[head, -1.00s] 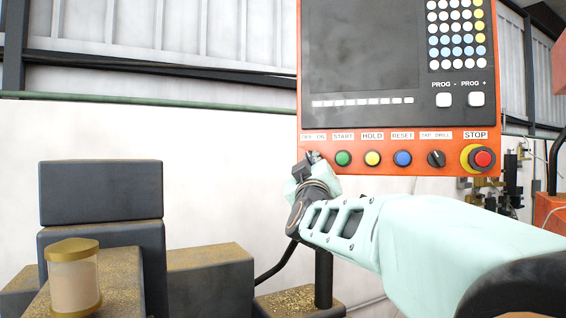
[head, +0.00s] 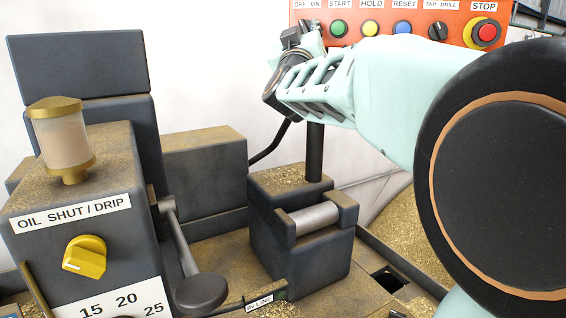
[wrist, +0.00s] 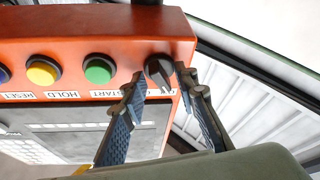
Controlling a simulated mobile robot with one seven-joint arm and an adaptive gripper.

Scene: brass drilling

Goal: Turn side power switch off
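The OFF ON switch is a black knob (wrist: 160,72) at the end of the orange control panel, and the wrist view shows it upside down. Its label (head: 308,6) shows in the head view, where my gripper hides most of the knob. My gripper (wrist: 160,84) is open, with its two fingers spread apart, one on each side of the knob. I cannot tell whether either fingertip touches it. In the head view my gripper (head: 300,38) is just below the OFF ON label.
The green START button (wrist: 99,69) is beside the knob, then yellow HOLD (wrist: 43,71). The red STOP button (head: 487,33) is farther right. A dark machine with a yellow OIL SHUT/DRIP knob (head: 85,257) and a brass-capped oil cup (head: 63,140) stands at the left.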

